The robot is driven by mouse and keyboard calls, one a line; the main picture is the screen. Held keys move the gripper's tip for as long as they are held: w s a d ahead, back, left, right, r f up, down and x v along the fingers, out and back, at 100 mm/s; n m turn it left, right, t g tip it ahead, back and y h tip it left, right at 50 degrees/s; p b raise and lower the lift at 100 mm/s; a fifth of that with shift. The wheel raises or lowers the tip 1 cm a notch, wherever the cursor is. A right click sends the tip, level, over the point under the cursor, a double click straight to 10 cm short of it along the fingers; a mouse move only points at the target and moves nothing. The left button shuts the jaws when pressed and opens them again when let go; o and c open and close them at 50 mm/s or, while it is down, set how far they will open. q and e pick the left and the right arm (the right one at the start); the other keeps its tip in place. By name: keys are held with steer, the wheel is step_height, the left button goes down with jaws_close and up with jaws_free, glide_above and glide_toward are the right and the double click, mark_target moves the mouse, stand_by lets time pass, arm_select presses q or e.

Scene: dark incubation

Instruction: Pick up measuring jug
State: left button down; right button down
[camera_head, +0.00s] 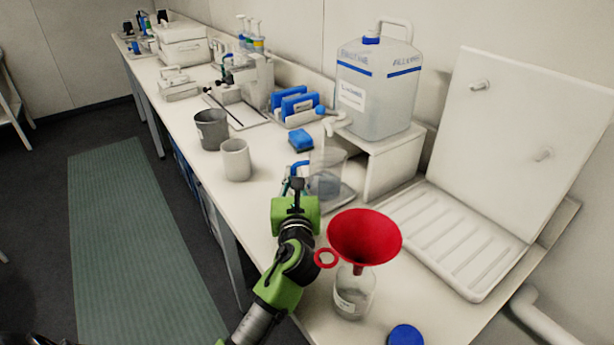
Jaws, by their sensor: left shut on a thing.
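The measuring jug (326,181) is a clear, see-through vessel on a tray on the bench, below the spout of the large carboy. My left gripper (297,175) reaches it from the front left, at the jug's left side. It is shut on the jug, where a blue part shows by the fingers; the exact grip is partly hidden by my wrist. The jug looks upright, and I cannot tell whether it touches the tray. My right gripper is not in view.
A red funnel (365,237) sits in a clear bottle (354,292) right of my left arm. The carboy (377,85) stands on a white stand (392,165). A grey cup (211,129), a white cup (236,160) and a blue sponge (301,140) stand left. A drying rack (455,240) is right.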

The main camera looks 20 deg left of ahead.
arm_select(q)
steer(key=shift+r+p, duration=0.35)
steer(key=shift+r, duration=1.25)
steer(key=shift+s+a+r, duration=0.15)
steer(key=shift+s+r, duration=0.05)
steer(key=shift+r, duration=0.05)
steer(key=s+a, duration=0.4)
steer(key=s, duration=0.3)
steer(key=s+a+b, duration=0.1)
steer(key=s+a, duration=0.3)
steer(key=s, duration=0.4)
steer(key=shift+a, duration=0.4)
